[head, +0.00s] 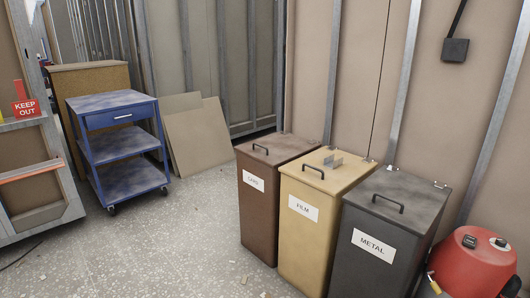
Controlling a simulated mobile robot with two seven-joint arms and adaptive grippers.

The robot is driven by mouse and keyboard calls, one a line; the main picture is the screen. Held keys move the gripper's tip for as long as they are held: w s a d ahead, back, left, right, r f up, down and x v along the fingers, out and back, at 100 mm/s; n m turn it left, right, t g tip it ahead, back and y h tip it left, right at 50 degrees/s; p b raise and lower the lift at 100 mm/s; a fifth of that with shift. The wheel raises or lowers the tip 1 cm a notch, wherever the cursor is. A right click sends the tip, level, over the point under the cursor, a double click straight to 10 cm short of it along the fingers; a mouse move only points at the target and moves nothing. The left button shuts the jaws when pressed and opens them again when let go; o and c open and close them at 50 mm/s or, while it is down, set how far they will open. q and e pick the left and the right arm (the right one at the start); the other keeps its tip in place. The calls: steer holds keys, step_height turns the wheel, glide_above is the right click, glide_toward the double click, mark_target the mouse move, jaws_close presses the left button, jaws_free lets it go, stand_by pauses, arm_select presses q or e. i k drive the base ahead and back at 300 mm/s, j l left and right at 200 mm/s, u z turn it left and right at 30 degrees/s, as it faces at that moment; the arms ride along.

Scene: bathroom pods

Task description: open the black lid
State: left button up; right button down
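The black lid (402,192) is shut flat on top of the dark bin (370,255) labelled METAL, the rightmost of three bins in the head view. A black bar handle (388,203) stands near the lid's front edge. Small hinges show at its back edge, by the wall. Neither of my grippers is in view.
The yellow FILM bin (310,235) stands close beside it, with a small metal piece (333,161) on its lid. The brown CARD bin (256,215) is further left. A red round machine (472,262) stands at right. A blue cart (118,150) is at left. Floor before the bins is mostly clear.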

mark_target(410, 203)
steer(key=z, duration=1.4)
